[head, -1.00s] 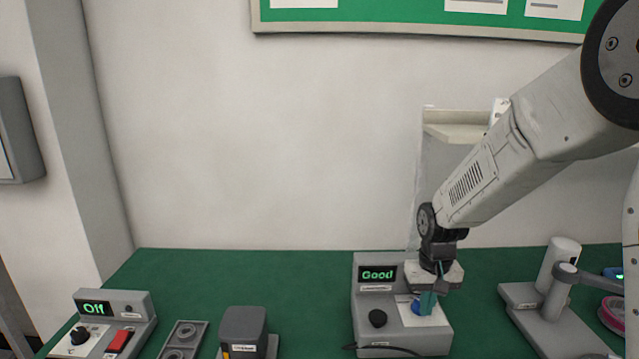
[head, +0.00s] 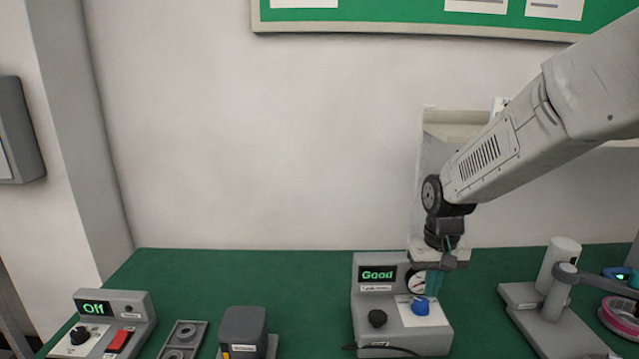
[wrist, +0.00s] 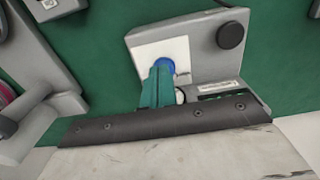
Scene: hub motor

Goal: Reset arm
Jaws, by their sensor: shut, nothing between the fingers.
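My gripper (head: 434,284) has teal fingers and is shut and empty. In the head view it hangs just above and behind the blue knob (head: 420,306) on the grey tester box. The tester (head: 362,330) has a green "Good" display (head: 378,274), a dial gauge partly hidden by my gripper, and a black knob (head: 377,318). In the wrist view the closed fingers (wrist: 158,84) overlap part of the blue knob (wrist: 163,66); the gap between them is hard to judge there.
On the green table (head: 300,290), a grey box reading "Off" (head: 95,308) with a red switch, a tray with round recesses (head: 182,340) and a dark grey block (head: 243,328) stand left. A grey stand (head: 555,300) and pink spool (head: 622,315) stand right. A shelf is behind my arm.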

